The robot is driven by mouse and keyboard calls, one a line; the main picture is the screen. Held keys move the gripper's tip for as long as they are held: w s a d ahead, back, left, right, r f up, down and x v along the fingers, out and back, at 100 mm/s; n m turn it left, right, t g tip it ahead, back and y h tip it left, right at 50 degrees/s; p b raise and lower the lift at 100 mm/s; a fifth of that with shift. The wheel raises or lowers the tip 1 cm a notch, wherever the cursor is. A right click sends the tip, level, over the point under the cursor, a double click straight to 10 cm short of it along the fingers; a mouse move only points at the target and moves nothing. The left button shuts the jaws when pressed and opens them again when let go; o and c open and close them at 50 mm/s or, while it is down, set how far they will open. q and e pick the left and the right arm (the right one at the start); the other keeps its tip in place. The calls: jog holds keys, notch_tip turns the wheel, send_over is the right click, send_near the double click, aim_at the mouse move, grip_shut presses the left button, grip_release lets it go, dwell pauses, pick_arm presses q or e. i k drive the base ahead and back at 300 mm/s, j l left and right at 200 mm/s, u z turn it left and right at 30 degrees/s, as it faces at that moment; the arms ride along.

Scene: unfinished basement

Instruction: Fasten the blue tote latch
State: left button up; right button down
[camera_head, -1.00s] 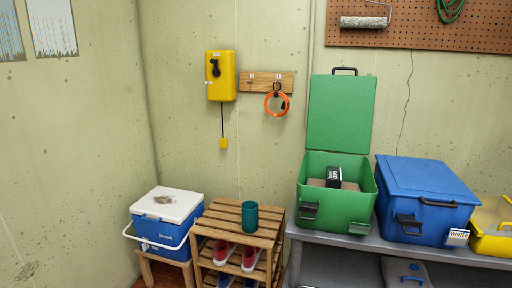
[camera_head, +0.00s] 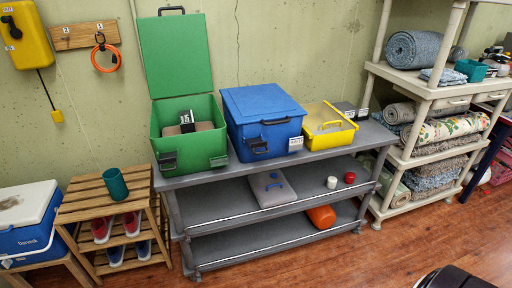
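The blue tote (camera_head: 262,104) stands on the top of a grey shelf unit, between a green tote and a yellow box. Its lid is down, with a dark handle (camera_head: 275,122) along the front edge. A dark latch (camera_head: 258,146) sits low on the left part of its front face and seems to stick out. It is too small to tell whether it is fastened. A white label (camera_head: 296,143) is at the front right corner. Neither of my grippers can be made out.
The green tote (camera_head: 188,120) stands open with its lid upright. The yellow box (camera_head: 328,127) is right of the blue tote. A wooden rack (camera_head: 85,188) with a teal cup (camera_head: 115,184) stands left. The wood floor (camera_head: 310,262) before the grey shelf (camera_head: 240,178) is clear.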

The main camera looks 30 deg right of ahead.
aim_at(257, 144)
jog(key=i+j, duration=0.15)
jog(key=j, duration=0.15)
jog(key=i+j+z, duration=0.2)
jog(key=k+z, duration=0.1)
jog(key=z, duration=1.35)
